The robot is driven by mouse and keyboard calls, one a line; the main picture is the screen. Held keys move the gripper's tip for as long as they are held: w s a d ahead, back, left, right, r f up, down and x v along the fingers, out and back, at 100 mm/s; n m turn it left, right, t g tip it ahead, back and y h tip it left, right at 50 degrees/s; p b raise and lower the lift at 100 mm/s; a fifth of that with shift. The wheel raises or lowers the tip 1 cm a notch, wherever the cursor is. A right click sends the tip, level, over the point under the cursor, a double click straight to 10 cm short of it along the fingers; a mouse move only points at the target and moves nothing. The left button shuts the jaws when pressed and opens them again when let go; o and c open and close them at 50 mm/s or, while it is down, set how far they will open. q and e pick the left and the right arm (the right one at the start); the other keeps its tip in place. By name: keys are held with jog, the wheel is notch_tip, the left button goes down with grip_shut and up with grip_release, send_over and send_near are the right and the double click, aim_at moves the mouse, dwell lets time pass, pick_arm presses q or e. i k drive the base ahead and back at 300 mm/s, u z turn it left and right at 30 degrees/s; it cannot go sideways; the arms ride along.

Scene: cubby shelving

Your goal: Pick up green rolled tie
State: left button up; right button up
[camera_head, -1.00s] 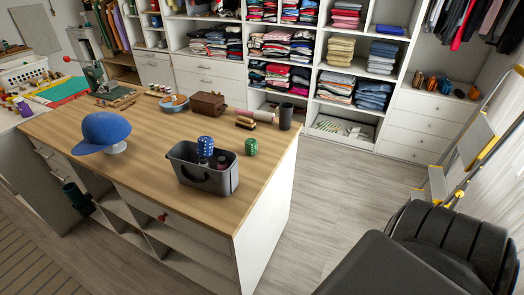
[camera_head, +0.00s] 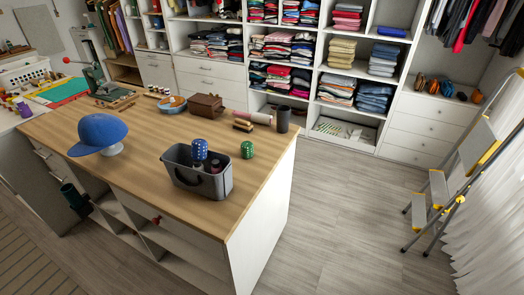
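A green dotted roll (camera_head: 247,150), which looks like the green rolled tie, stands on the wooden top of the island counter (camera_head: 140,160). It is just right of a grey bin (camera_head: 205,184), near the counter's right edge. A similar blue dotted roll (camera_head: 199,149) shows at the bin, seemingly in or just behind it. Neither of my grippers is in view.
A blue cap (camera_head: 98,131) on a stand sits left on the counter. A brown box (camera_head: 205,105), a dark cup (camera_head: 284,119) and small rolls lie behind the green roll. Floor right of the island is clear up to a stepladder (camera_head: 440,195).

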aim_at(247, 146)
jog(key=z, duration=1.1)
jog(key=i, duration=4.5)
jog(key=u, duration=4)
jog(key=i, duration=0.15)
jog(key=z, duration=0.35)
